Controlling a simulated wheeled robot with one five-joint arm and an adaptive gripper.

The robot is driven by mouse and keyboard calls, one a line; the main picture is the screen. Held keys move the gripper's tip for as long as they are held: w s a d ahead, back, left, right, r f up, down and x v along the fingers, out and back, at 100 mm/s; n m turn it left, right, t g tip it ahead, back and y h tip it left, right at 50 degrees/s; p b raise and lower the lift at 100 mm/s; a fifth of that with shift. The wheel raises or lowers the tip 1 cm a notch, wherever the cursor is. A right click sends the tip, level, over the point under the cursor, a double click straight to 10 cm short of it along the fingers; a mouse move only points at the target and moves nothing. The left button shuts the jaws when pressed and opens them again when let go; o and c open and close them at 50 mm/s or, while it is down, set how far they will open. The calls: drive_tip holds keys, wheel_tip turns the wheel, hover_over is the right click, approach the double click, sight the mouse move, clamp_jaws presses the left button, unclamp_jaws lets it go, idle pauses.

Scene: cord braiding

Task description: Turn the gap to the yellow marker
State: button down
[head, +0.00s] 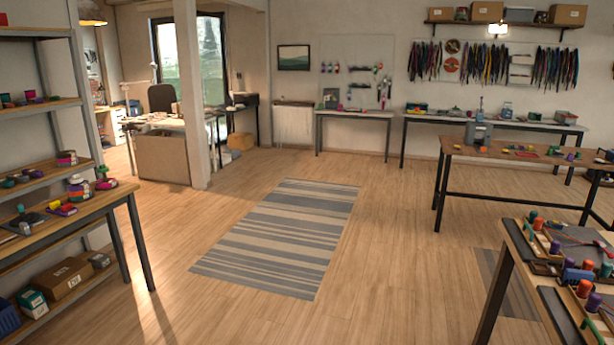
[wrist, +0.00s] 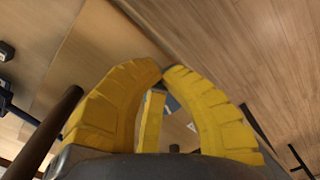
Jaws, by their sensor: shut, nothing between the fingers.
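My gripper (wrist: 163,72) shows in the wrist view with its two curved yellow fingers shut, the tips meeting and nothing held. It is not in the head view. I cannot make out a part with a gap, or a yellow marker for it, in either view. Small coloured cord-work pieces lie on the right front table (head: 508,278) in the head view, in wooden trays with red, green, orange and purple pegs. A small yellow piece (head: 54,205) lies on the left table, but I cannot tell whether it is the marker.
A striped rug (head: 284,236) lies on clear wooden floor in the middle. The left table (head: 104,200) stands by shelves. A long brown table (head: 490,152) stands at the right, and a pale bench (head: 540,127) runs along the back wall. A white post (head: 190,90) rises at left.

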drive_tip(key=shift+s+d+f, duration=0.1)
drive_tip(key=shift+s+d, duration=0.1)
drive_tip(key=shift+s, duration=0.15)
idle(0.3)
drive_tip(key=shift+s+a, duration=0.1)
drive_tip(key=shift+s+a+b, duration=0.1)
drive_tip(key=shift+b, duration=0.2)
drive_tip(key=shift+s+a, duration=0.1)
wheel_tip(320, 180, up, 6)
drive_tip(key=p, duration=0.4)
drive_tip(key=shift+p, duration=0.3)
